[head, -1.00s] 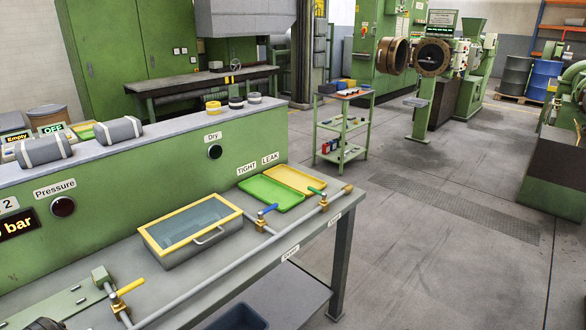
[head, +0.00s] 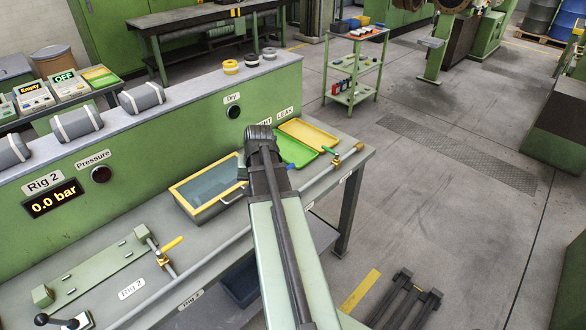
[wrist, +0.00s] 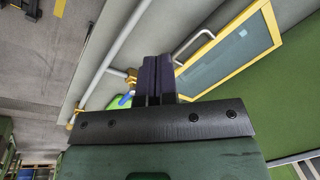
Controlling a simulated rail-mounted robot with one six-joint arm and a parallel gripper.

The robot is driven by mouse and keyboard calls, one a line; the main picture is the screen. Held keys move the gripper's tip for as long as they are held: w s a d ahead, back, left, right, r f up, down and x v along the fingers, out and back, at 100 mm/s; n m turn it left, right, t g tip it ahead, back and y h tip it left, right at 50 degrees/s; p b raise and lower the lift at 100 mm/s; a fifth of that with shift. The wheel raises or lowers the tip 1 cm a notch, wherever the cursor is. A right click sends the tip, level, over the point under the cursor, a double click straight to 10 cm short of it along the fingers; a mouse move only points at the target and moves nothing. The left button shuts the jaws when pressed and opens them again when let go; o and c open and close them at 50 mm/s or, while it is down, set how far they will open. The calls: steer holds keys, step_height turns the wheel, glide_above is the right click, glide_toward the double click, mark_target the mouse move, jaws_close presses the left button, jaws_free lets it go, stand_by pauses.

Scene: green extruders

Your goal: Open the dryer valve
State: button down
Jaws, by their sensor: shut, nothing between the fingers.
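A pipe with several brass valves runs along the bench (head: 110,265). In the head view a yellow-handled valve (head: 172,244) sits at the left and a green-handled valve (head: 332,153) near the right end. I cannot tell by label which is the dryer valve. My gripper is shut and empty, over the bench beside the pipe. I cannot tell whether it touches the valve.
A yellow-rimmed water tank (head: 183,200) with a raised handle stands close by. A green tray (head: 297,152) and a yellow tray (head: 310,133) lie behind the pipe. The green back panel (head: 200,130) bounds the bench. Open floor lies to the right.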

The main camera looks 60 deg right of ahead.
mark_target(288, 166)
steer(key=s+d+m+t, duration=0.1)
steer(key=d+m, duration=0.2)
steer(key=d, duration=0.4)
steer(key=s+d+m+t+h+b, duration=0.1)
steer(key=d+m+t, duration=0.1)
steer(key=d, duration=0.6)
steer(key=s+d+m+t+h, duration=0.1)
steer(key=s+d+m, duration=0.1)
steer(key=d+m, duration=0.3)
steer(key=d, duration=0.3)
steer(key=shift+d+r+t, duration=0.25)
steer(key=shift+r+t, duration=0.1)
steer(key=shift+t, duration=0.05)
steer(key=b+x, duration=1.2)
steer(key=x, duration=0.2)
steer(key=shift+a+f, duration=0.1)
steer(key=shift+w, duration=0.2)
